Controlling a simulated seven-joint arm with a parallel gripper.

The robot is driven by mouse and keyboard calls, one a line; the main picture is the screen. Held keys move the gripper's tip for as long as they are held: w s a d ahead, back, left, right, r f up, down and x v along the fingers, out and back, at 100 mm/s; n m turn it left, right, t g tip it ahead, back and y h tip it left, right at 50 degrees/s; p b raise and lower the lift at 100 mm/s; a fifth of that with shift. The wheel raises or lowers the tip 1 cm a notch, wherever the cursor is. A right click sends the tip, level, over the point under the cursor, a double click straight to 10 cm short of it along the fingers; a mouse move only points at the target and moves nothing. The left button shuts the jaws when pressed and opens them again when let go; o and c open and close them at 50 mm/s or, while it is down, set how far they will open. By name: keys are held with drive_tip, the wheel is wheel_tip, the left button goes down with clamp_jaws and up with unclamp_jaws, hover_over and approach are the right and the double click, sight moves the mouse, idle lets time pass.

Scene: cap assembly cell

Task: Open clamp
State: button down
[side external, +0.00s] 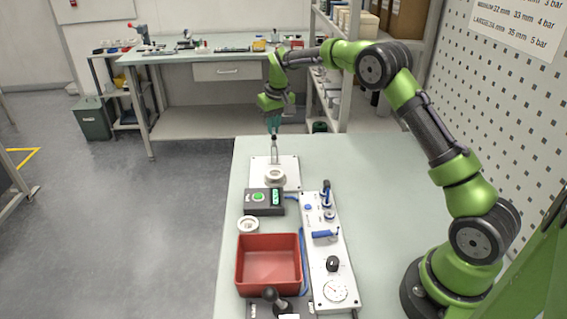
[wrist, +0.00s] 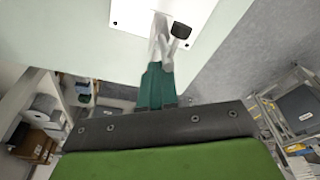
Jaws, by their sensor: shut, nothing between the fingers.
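My gripper (side external: 274,156) points down just above a white plate (side external: 291,171) at the far end of the bench. Its teal fingers end in pale grey tips, close together with nothing seen between them. A white round fitting (side external: 275,176) sits on the plate right below the tips. In the wrist view my gripper (wrist: 161,32) reaches over the white plate (wrist: 128,14). A black knob-like end (wrist: 181,30), which looks like part of the clamp, shows beside the tips. I cannot tell whether they touch it. The rest of the clamp is too small or hidden to make out.
Nearer along the bench are a box with a green button (side external: 258,197), a white ring (side external: 248,224), a red bin (side external: 269,279) and a black ball-topped handle (side external: 270,294). A white panel (side external: 318,263) with blue levers and a gauge lies right. The bench's right side is clear.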

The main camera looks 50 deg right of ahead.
drive_tip(key=shift+s+a, duration=0.35)
drive_tip(key=w+v, duration=0.1)
drive_tip(key=v, duration=0.5)
drive_tip(key=shift+d+r, duration=0.15)
drive_tip(key=shift+r, duration=0.4)
drive_tip(key=shift+w, duration=0.1)
drive_tip(key=s+a+r+t+y, duration=0.1)
drive_tip(key=s+a, duration=0.4)
drive_tip(key=s, duration=0.6)
drive_tip(key=s+a+r+t, duration=0.2)
drive_tip(key=s+a, duration=0.3)
drive_tip(key=s, duration=0.6)
drive_tip(key=s+a+r+m+t+y, duration=0.1)
drive_tip(key=s+a+r, duration=0.2)
drive_tip(key=s, duration=0.8)
drive_tip(key=shift+a+r+t+y, duration=0.3)
drive_tip(key=shift+a+r+t, duration=0.1)
drive_tip(key=shift+a, duration=0.5)
